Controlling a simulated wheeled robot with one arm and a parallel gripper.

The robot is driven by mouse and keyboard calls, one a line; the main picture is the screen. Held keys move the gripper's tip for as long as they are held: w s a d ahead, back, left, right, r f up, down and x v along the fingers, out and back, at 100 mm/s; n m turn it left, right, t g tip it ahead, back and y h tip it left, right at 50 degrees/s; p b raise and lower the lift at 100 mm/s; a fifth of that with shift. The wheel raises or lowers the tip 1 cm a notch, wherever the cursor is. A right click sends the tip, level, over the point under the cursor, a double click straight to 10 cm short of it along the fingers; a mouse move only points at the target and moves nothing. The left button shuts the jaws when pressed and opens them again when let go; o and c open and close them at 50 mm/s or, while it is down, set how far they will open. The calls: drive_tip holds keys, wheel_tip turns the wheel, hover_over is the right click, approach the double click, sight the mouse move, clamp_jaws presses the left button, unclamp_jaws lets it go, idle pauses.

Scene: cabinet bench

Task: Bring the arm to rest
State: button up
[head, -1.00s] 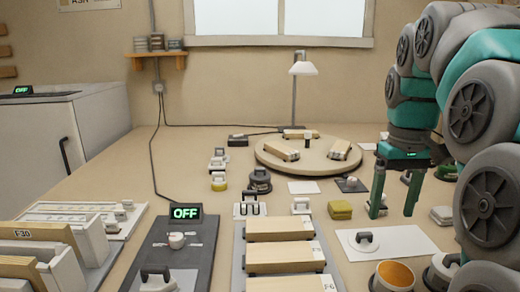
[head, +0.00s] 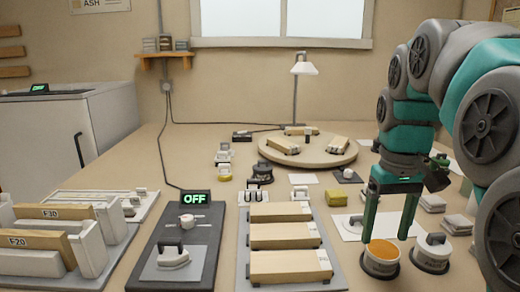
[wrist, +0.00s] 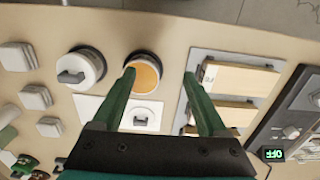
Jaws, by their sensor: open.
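My gripper (head: 387,215) is at the right of the bench in the head view, pointing down with its two green fingers apart and nothing between them. In the head view its fingertips show just above and in front of an orange-filled round cup (head: 381,262). In the wrist view the gripper (wrist: 160,78) is open, and the left fingertip overlaps the edge of the orange cup (wrist: 146,68). Whether it touches the cup I cannot tell.
A lidded round pot (head: 431,254) stands right of the cup. A white sheet with a handled piece (head: 357,221) lies behind. A tray of wooden blocks (head: 288,238) and a dark panel reading OFF (head: 190,235) are left. A round turntable (head: 310,153) stands at the back.

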drive_tip(key=s+a+f, duration=0.4)
drive_tip(key=s+f, duration=0.6)
drive_tip(key=s+a+f+g, duration=0.1)
drive_tip(key=s+a+f, duration=0.3)
drive_tip(key=s+f, duration=0.6)
drive_tip(key=shift+s+f+m+g, duration=0.2)
drive_tip(key=shift+s+m+g, duration=0.1)
drive_tip(key=shift+s, duration=0.5)
